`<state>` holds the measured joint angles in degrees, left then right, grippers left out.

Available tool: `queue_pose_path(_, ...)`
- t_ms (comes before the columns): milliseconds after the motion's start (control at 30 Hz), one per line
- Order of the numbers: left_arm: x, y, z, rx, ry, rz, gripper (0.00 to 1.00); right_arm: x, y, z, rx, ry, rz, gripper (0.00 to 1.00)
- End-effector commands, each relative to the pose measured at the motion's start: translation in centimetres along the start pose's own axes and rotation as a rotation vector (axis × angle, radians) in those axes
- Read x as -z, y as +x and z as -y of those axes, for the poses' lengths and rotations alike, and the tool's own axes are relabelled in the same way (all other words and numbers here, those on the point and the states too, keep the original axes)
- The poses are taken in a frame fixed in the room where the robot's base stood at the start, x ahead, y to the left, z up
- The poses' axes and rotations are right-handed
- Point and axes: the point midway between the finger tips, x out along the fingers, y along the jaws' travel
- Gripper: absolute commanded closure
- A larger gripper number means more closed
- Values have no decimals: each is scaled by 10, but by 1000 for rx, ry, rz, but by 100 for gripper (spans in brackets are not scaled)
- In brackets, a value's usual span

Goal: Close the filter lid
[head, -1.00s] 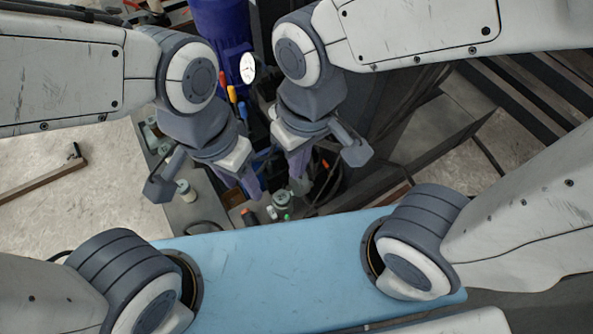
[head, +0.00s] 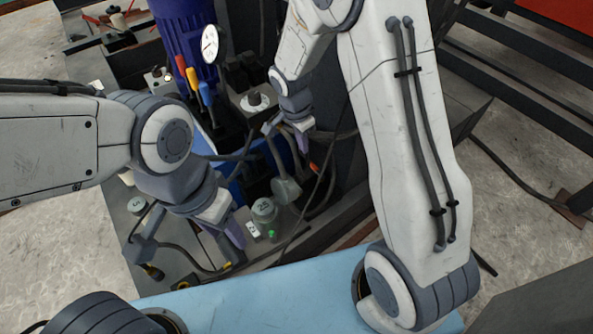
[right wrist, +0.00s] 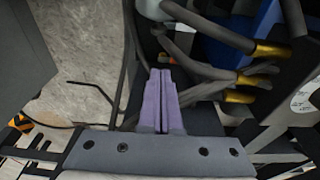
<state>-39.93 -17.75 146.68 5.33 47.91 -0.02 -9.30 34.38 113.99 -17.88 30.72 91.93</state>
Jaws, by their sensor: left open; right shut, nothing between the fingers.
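I cannot tell for sure which part is the filter lid. A round grey-green cap with dark marks (head: 264,209) stands in the middle of the head view, and a grey cap with a knob (head: 256,101) sits higher, by the gauge. My left gripper (head: 234,236) is open and empty, just left of and below the grey-green cap. My right gripper (head: 303,142) is shut and empty, reaching in among the machine's hoses. In the right wrist view its purple fingers (right wrist: 162,82) lie together beside dark hoses.
A blue cylinder (head: 184,35), a white gauge (head: 210,43) and coloured handles (head: 193,78) stand at the upper left. Hoses with brass fittings (right wrist: 240,97) crowd the right gripper's right side. A light blue surface (head: 250,300) lies in front. Dark beams (head: 540,60) stand at the right.

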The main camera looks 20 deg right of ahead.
Motion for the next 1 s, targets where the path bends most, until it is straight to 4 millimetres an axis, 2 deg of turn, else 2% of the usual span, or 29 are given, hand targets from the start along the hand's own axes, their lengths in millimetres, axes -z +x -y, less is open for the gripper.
queue_pose_path(167,0,7,0,0,0,-1,50,1,23,0,-4,11,0,100)
queue_pose_path(567,-2,32,2,0,0,0,50,0,107,-1,-4,9,1,100)
queue_pose_path(600,-2,30,2,0,0,0,50,-9,98,1,2,3,0,100)
queue_pose_path(800,-2,32,2,0,0,0,50,-32,89,0,0,5,0,100)
queue_pose_path(1000,-2,32,2,0,0,0,50,-38,86,0,0,8,0,100)
